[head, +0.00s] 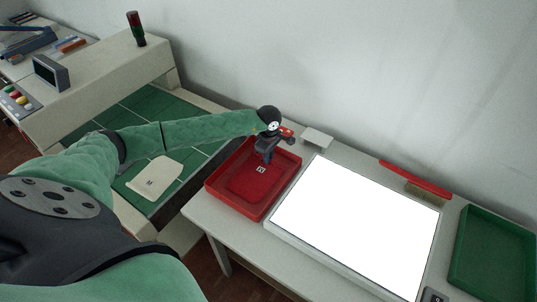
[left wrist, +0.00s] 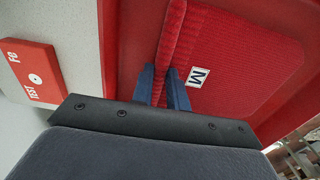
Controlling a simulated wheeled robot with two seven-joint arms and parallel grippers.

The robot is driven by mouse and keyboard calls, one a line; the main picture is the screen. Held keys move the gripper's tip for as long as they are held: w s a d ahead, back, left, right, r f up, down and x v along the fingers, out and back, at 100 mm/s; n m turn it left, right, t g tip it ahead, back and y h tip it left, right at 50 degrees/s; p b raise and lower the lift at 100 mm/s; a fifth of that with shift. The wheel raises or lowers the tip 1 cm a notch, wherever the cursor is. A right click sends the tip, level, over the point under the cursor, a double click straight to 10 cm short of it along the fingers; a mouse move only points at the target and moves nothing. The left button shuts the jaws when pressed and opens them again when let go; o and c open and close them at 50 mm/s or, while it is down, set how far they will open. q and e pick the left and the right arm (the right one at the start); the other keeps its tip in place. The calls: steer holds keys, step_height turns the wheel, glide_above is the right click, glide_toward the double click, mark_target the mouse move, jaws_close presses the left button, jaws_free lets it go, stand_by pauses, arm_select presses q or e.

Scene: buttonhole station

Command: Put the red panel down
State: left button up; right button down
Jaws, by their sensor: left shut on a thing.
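The red panel (head: 247,184), ribbed cloth with a white M label, is in the red tray (head: 233,212), lying about flat over its floor. It also shows in the left wrist view (left wrist: 235,50). My left gripper (head: 266,158) reaches down over the far part of the tray. In the left wrist view its blue fingers (left wrist: 164,88) are shut on a raised fold of the panel beside the label. I cannot tell whether the whole panel touches the tray floor. My right gripper is not in view.
A bright white light table (head: 355,228) stands right of the tray, with a green tray (head: 495,258) further right. A red-handled brush (head: 415,180) lies behind. A cream panel marked M (head: 155,178) lies on the green machine bed at left. A red TEST box (left wrist: 32,72) is beside the tray.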

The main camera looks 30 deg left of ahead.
arm_select(q)
steer(key=shift+f, duration=0.15)
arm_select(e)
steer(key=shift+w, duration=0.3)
arm_select(q)
steer(key=o, duration=0.8)
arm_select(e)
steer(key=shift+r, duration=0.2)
